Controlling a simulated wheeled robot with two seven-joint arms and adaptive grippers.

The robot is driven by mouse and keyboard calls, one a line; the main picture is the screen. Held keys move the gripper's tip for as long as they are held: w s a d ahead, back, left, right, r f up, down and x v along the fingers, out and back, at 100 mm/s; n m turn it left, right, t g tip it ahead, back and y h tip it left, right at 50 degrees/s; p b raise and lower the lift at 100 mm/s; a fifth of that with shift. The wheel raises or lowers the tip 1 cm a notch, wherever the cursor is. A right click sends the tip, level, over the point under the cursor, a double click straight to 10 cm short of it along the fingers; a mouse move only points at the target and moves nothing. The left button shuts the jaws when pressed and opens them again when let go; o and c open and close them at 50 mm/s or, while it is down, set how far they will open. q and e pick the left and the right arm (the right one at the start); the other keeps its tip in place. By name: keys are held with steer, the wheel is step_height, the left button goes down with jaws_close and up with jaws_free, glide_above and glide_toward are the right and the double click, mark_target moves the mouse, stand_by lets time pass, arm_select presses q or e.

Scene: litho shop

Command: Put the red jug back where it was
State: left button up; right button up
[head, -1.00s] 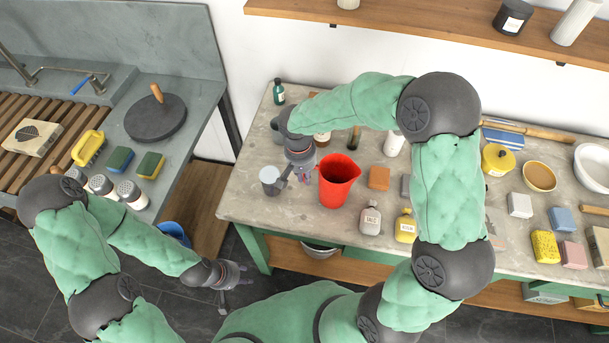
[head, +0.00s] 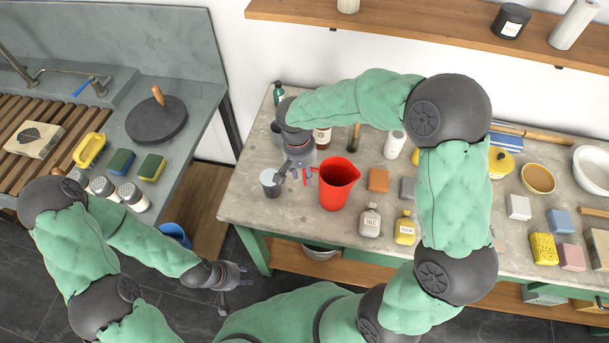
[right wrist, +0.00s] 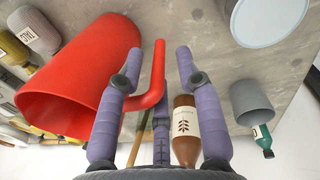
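The red jug (head: 338,185) stands upright on the grey worktop (head: 245,203). In the right wrist view the jug (right wrist: 75,80) fills the left side, with its handle (right wrist: 155,75) toward the middle. My right gripper (head: 302,175) is at the jug's handle side, left of its body in the head view. In the right wrist view its fingers (right wrist: 186,72) are spread apart, with the handle between the left finger and the others; I see no grip on it. My left gripper (head: 236,296) is open and empty, low over the floor beside the worktop.
A talc bottle (head: 369,220) and a yellow bottle (head: 405,229) stand right of the jug, near the front edge.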

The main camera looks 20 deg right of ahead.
step_height(320, 180, up, 9)
steer(key=p, duration=0.1)
steer(key=shift+w+a+f, duration=0.15)
steer(key=shift+a+f, duration=0.05)
steer(key=shift+a, duration=0.2)
steer(key=o, duration=0.8)
steer(key=shift+d+r+p, duration=0.1)
steer(key=shift+p, duration=0.35)
steer(key=o, duration=0.5)
steer(key=d+m+y+p, duration=0.1)
steer(key=p, duration=0.1)
steer(key=w+d+r+m+p, duration=0.1)
steer(key=m+p, duration=0.1)
steer(key=p, duration=0.1)
steer(key=w+m+y+p, duration=0.1)
steer(key=p, duration=0.1)
steer(key=shift+w+d+r+y+p, duration=0.2)
steer(key=shift+d+r+y+p, duration=0.1)
steer(key=shift+d, duration=0.1)
steer(key=w+d+r+m+t+p, duration=0.15)
steer(key=d+m+t+p, duration=0.25)
steer(key=d+m+p, duration=1.5)
steer(key=w+d+f+n+b, duration=0.2)
steer(key=w+f+b, duration=0.1)
steer(key=f, duration=0.5)
steer(key=shift+d+f+y+b, duration=0.15)
steer(key=shift+f+y+b, duration=0.15)
steer(key=shift+b, duration=0.4)
